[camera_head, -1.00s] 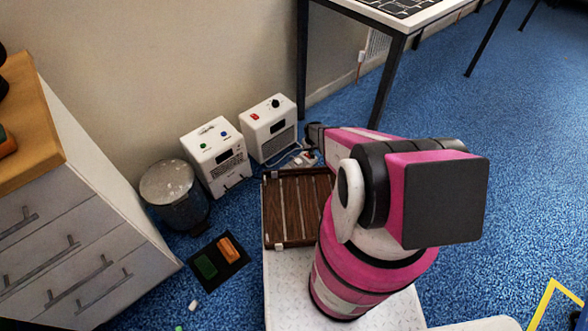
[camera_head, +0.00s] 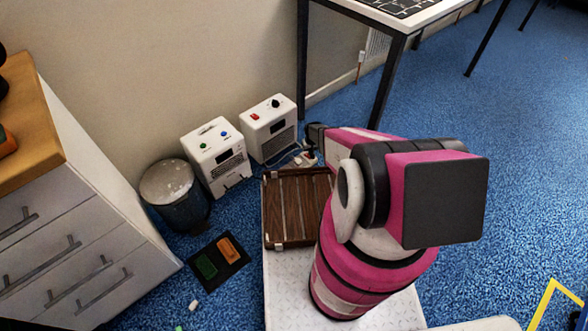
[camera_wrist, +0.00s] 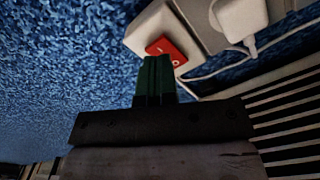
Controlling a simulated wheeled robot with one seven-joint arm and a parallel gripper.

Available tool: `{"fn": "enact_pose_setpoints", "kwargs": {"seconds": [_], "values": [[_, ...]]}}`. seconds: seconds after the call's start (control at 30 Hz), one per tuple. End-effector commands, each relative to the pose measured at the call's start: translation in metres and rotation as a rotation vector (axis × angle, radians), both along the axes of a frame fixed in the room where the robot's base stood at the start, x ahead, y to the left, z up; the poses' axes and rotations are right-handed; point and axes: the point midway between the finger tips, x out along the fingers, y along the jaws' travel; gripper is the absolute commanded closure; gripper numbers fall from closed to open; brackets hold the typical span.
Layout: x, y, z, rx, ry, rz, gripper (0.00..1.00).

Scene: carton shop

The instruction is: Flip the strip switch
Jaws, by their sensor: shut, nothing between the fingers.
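The power strip (camera_wrist: 188,27) is a white block on the blue carpet, seen at the top of the wrist view. Its red rocker switch (camera_wrist: 166,47) has white marks on it. My gripper (camera_wrist: 156,60) is shut and empty, its dark green fingertips at the near edge of the red switch; I cannot tell whether they touch it. A white plug (camera_wrist: 240,18) with a cable sits in the strip beside the switch. In the head view the strip (camera_head: 303,160) is small, on the floor by the heater, partly hidden by my arm.
Two white heater-like boxes (camera_head: 215,157) (camera_head: 268,130) stand by the wall, left of the strip. A metal bin (camera_head: 176,196) and a black mat (camera_head: 219,263) with a green and an orange pad lie further left. A desk leg (camera_head: 388,82) stands behind my arm.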

Motion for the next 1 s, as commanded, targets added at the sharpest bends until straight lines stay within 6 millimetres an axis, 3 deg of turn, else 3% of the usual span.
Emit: {"fn": "enact_pose_setpoints", "kwargs": {"seconds": [1.0], "values": [[0.000,0.000,-0.013,0.000,0.000,0.000,1.00]]}}
